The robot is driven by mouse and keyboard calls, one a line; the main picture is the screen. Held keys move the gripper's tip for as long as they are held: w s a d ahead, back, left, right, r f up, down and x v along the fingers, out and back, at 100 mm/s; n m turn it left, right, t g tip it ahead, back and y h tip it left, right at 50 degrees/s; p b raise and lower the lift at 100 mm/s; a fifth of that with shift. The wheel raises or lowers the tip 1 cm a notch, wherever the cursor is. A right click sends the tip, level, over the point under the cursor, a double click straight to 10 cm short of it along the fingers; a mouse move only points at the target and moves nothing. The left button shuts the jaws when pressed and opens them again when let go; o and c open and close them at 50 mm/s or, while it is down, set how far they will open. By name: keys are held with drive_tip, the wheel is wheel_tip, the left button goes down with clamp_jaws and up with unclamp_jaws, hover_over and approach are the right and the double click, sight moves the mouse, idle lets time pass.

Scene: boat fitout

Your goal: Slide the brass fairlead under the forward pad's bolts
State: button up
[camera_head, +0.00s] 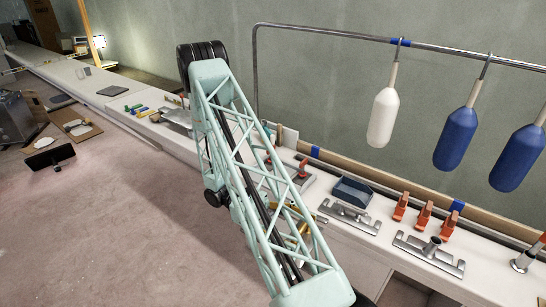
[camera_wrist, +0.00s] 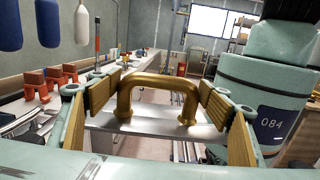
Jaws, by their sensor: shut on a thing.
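The brass fairlead (camera_wrist: 158,88) fills the middle of the wrist view as a thick upright arch with two legs. It stands over a flat silver plate (camera_wrist: 150,124); I cannot tell whether this is its own base. My gripper (camera_wrist: 159,100) is shut on the fairlead, with a ribbed, tan-padded finger on each side. In the head view my arm hides the gripper and the fairlead. Silver fittings with side slots lie on the bench: one (camera_head: 348,217) beside my arm, another (camera_head: 428,254) with a short upright tube further right. I cannot tell which one is the forward pad.
Several orange clamps (camera_head: 423,215) stand on the bench (camera_head: 385,238), near a dark blue tray (camera_head: 352,192). A white fender (camera_head: 383,117) and blue fenders (camera_head: 457,138) hang from a rail above. The floor (camera_head: 110,225) at left is mostly clear.

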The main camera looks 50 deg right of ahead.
drive_tip(key=w+d+n+h, duration=0.1)
drive_tip(key=d+h, duration=0.1)
drive_tip(key=d, duration=0.1)
drive_tip(key=w+d+n+t+h, duration=0.1)
drive_tip(key=d+h, duration=0.1)
drive_tip(key=d, duration=0.2)
drive_tip(key=w+d+f+n+h, duration=0.1)
drive_tip(key=d+n, duration=0.1)
drive_tip(key=d, duration=0.2)
drive_tip(key=shift+t+h+p, duration=0.3)
drive_tip(key=shift+h+p, duration=0.05)
drive_tip(key=shift+h, duration=0.05)
drive_tip(key=w+d+f+n+t+h+p, duration=0.2)
drive_tip(key=w+d+n+t+h, duration=0.75)
drive_tip(key=w+d, duration=0.95)
drive_tip(key=w+d+f+n+t+h, duration=0.1)
drive_tip(key=w+d+n+t, duration=0.1)
drive_tip(key=w+t, duration=0.5)
drive_tip(key=w+n, duration=0.1)
drive_tip(key=w, duration=0.4)
drive_tip(key=shift+w+d+f+n, duration=0.15)
drive_tip(key=shift+w+f+n, duration=0.15)
drive_tip(key=shift+w+n, duration=0.05)
drive_tip(key=shift+f, duration=0.45)
drive_tip(key=shift+f+b, duration=1.35)
drive_tip(key=shift+f, duration=3.05)
drive_tip(key=shift+d, duration=2.75)
drive_tip(key=shift+d+b, duration=0.85)
drive_tip(key=shift+d, duration=1.45)
